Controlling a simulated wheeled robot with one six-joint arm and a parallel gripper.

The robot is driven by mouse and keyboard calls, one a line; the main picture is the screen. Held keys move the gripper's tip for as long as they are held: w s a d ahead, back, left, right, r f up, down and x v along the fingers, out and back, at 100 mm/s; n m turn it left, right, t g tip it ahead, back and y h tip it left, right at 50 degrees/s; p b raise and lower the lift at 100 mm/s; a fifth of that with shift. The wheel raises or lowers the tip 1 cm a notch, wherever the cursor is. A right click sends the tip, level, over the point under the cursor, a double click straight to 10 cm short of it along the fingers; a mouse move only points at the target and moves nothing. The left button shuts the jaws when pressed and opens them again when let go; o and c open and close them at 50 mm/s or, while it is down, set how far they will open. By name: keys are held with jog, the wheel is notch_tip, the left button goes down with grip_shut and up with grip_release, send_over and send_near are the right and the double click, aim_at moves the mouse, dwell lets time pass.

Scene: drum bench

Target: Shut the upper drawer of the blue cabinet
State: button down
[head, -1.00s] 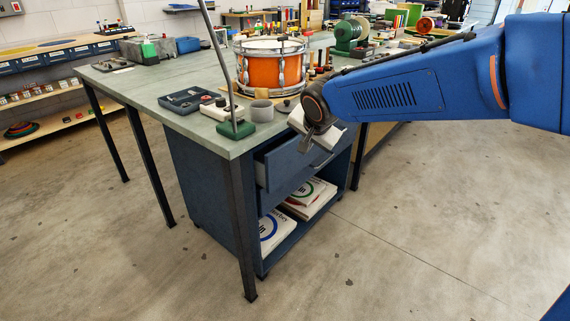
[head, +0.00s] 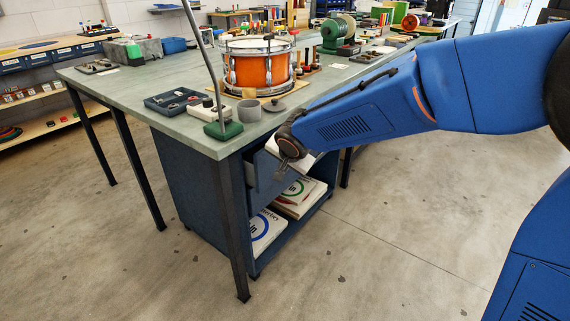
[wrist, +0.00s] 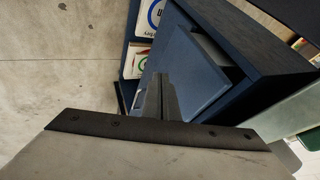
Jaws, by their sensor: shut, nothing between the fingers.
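The blue cabinet (head: 190,175) stands under the bench. Its upper drawer (head: 252,172) sticks out part-way, and my gripper hides much of its front in the head view. In the wrist view the drawer front (wrist: 194,75) stands off the cabinet body (wrist: 255,40), with a dark gap between them. My gripper (head: 280,176) is shut and empty at the drawer front. In the wrist view its fingertips (wrist: 158,80) overlap the edge of the drawer front; I cannot tell whether they touch it.
The open shelf below the drawer holds white books with ring prints (head: 266,228). A black bench leg (head: 232,235) stands just left of the cabinet front. An orange drum (head: 260,68), a grey cup (head: 249,111) and a tray (head: 178,102) stand on the bench (head: 120,85). The floor in front is clear.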

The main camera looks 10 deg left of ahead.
aim_at(267, 161)
jog(key=shift+w+a, duration=0.5)
jog(key=shift+a, duration=0.4)
jog(key=shift+w+a, duration=0.5)
jog(key=shift+a, duration=0.35)
jog(key=shift+w+a, duration=0.35)
jog(key=shift+a, duration=0.2)
jog(key=shift+w+a, duration=0.3)
jog(key=shift+a, duration=0.25)
